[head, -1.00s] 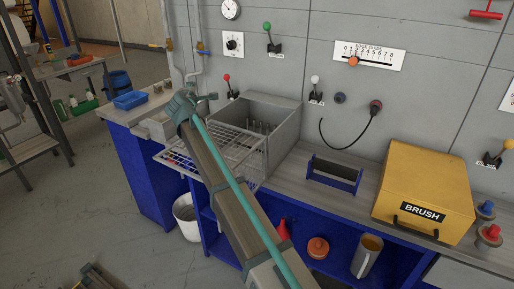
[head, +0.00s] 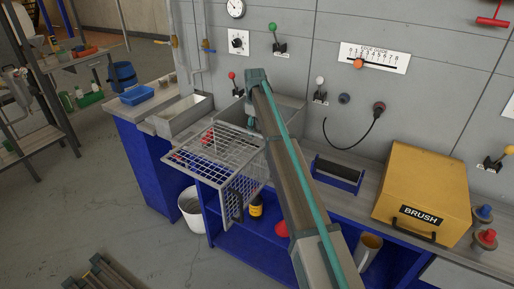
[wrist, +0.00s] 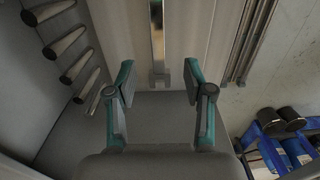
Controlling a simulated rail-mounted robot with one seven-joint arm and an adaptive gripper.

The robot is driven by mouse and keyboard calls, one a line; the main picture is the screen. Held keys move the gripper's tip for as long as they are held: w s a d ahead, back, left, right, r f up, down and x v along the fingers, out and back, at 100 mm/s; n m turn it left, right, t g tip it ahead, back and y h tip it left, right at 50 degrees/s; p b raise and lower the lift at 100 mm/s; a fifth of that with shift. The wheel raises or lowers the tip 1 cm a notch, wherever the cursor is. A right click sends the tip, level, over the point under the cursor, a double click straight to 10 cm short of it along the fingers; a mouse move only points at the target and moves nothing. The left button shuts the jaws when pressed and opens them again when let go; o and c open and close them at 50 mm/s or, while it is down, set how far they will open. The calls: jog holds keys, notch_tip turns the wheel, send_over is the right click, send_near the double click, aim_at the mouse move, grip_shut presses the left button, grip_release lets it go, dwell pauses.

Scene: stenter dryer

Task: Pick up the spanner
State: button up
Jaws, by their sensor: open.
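My gripper (head: 251,118) is inside or just above the open grey metal box on the bench, partly hidden by my arm in the head view. In the wrist view my gripper (wrist: 160,85) is open, its two teal fingers apart with nothing held between them. A narrow, shiny metal strip (wrist: 158,45) stands beyond the fingertips, roughly in line with the gap. It may be the spanner, but I cannot tell for sure. No clear spanner shows in the head view.
Several tapered metal pegs (wrist: 68,42) line the left in the wrist view. A wire rack (head: 215,142) and wire door (head: 243,188) stick out in front of the box. A blue-framed roller (head: 338,172) and yellow BRUSH box (head: 425,190) stand to the right.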

jog(key=shift+d+f+p, duration=0.15)
jog(key=shift+f+p, duration=0.5)
jog(key=shift+f, duration=1.5)
jog(key=shift+d+f+p, duration=0.15)
jog(key=shift+f+p, duration=0.45)
jog(key=shift+f, duration=1.5)
grip_shut()
